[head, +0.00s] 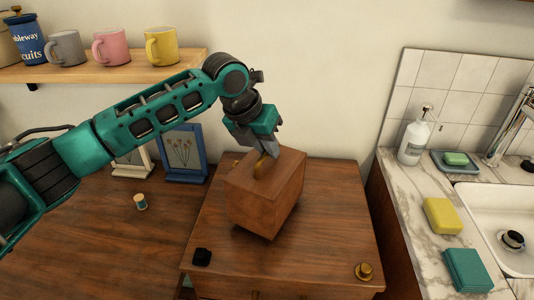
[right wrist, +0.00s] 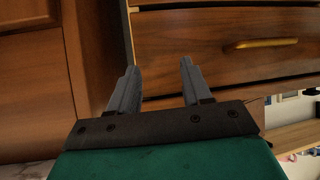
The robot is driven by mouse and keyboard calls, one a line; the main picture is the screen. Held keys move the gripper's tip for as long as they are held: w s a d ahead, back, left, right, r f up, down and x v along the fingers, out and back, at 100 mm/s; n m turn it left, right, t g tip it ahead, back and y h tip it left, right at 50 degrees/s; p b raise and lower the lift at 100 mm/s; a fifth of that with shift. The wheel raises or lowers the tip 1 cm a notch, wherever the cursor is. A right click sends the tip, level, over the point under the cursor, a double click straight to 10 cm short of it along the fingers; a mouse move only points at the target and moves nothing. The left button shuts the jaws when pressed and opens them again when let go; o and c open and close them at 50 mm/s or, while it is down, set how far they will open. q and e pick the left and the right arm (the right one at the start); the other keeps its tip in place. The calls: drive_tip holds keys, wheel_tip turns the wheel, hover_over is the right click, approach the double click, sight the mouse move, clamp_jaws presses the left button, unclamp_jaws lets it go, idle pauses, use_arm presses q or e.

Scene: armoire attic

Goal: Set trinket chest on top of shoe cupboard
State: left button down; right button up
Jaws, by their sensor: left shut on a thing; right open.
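The trinket chest (head: 258,202) is a brown wooden box with a curved brass handle on its lid. My left gripper (head: 266,150) is shut on the chest at this handle, from above. The chest is over the middle of the wooden shoe cupboard (head: 338,220) and looks tilted, with one lower corner pointing down. I cannot tell whether that corner touches the top. My right gripper (right wrist: 158,66) is open and empty in the right wrist view, in front of a wooden drawer front with a brass handle (right wrist: 265,43).
Left is a wooden surface with a picture frame (head: 184,154) and a small spool (head: 140,202). Right is a marble counter (head: 412,218) with a sink.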

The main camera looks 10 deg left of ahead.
use_arm(q)
drive_tip(key=shift+w+f, duration=0.1)
drive_tip(key=shift+f, duration=0.75)
drive_tip(key=c, duration=1.6)
unclamp_jaws()
drive_tip(key=shift+f, duration=0.2)
drive_tip(key=o, duration=0.5)
drive_tip(key=shift+r, duration=0.1)
drive_tip(key=v, duration=1.2)
drive_tip(key=shift+p, duration=0.3)
